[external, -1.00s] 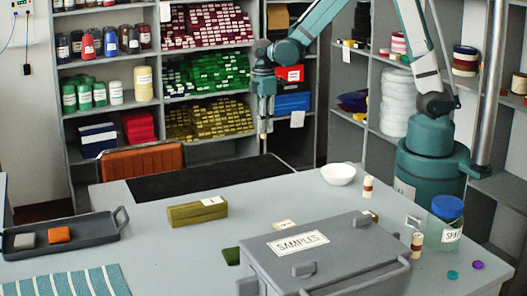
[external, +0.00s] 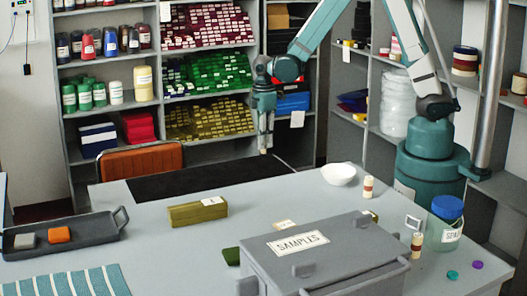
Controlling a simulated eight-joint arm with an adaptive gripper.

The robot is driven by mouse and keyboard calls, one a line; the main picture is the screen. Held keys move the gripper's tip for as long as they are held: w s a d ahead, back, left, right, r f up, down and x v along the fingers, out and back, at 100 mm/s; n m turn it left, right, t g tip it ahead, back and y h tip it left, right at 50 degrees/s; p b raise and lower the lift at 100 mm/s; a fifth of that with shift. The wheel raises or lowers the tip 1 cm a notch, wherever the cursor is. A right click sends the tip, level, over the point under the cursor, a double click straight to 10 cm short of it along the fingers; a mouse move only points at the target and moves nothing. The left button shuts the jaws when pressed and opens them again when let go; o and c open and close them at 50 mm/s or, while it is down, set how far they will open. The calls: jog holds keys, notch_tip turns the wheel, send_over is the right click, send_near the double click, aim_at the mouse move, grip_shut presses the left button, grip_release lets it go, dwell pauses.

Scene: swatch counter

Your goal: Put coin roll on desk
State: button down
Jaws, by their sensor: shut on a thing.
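My gripper (external: 264,146) points down above the far side of the grey desk (external: 160,258), over the black mat's right part as seen here. It is shut on a small pale thing at its fingertips, mostly hidden and too small to identify surely as a coin roll. Two small cream rolls with brown bands stand upright on the desk: one (external: 368,187) near the white bowl, the other (external: 417,245) beside the jar.
A black mat (external: 170,187) lies at the desk's far edge. A grey SAMPLES box (external: 345,238), olive block (external: 197,212), white bowl (external: 338,174), blue-lidded jar (external: 446,224) and dark tray (external: 95,236) stand on the desk. The middle strip is largely clear.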

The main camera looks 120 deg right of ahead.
jog(key=shift+f, duration=0.1)
jog(key=shift+f+b, duration=0.3)
jog(key=shift+f, duration=1.5)
jog(key=shift+f, duration=0.15)
jog(key=c, duration=2.3)
grip_release()
jog(key=shift+r, duration=0.2)
jog(key=shift+r+p, duration=0.9)
jog(key=shift+r, duration=5.1)
